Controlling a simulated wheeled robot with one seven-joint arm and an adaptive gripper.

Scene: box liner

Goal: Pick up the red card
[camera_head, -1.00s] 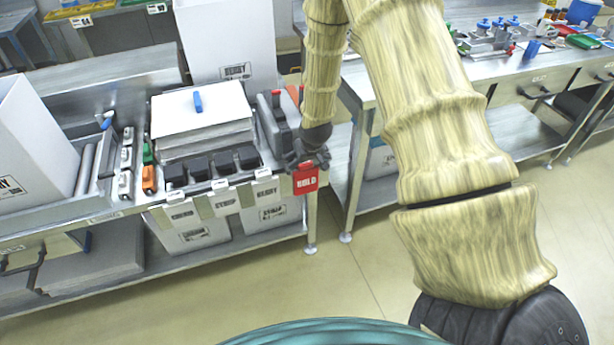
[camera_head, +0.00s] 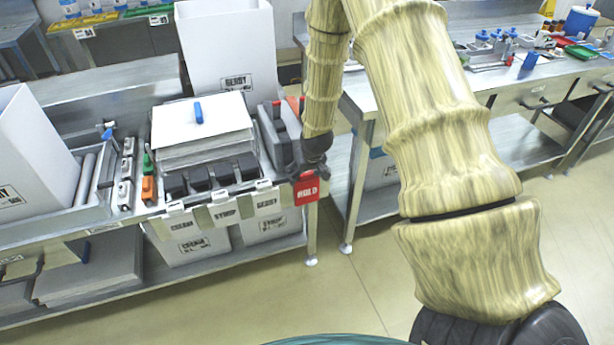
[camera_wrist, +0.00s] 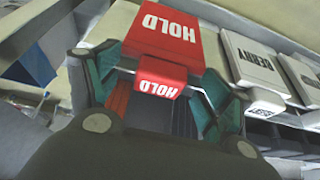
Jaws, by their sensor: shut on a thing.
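The red card (camera_head: 306,190), printed HOLD in white, hangs at the right end of the row of cards along the bench's front edge. In the wrist view the red card (camera_wrist: 168,36) has a smaller red HOLD tab (camera_wrist: 160,78) at its near end. My gripper (camera_head: 307,172) is directly above the card in the head view. In the wrist view its teal-padded fingers (camera_wrist: 157,88) are on either side of the red tab and shut on it. The exact finger contact is partly hidden.
White cards (camera_head: 224,213) hang left of the red one; a BERRY card (camera_wrist: 255,65) is close beside it in the wrist view. A stack of white sheets (camera_head: 203,130) and a grey device (camera_head: 280,135) stand on the bench. Floor in front is clear.

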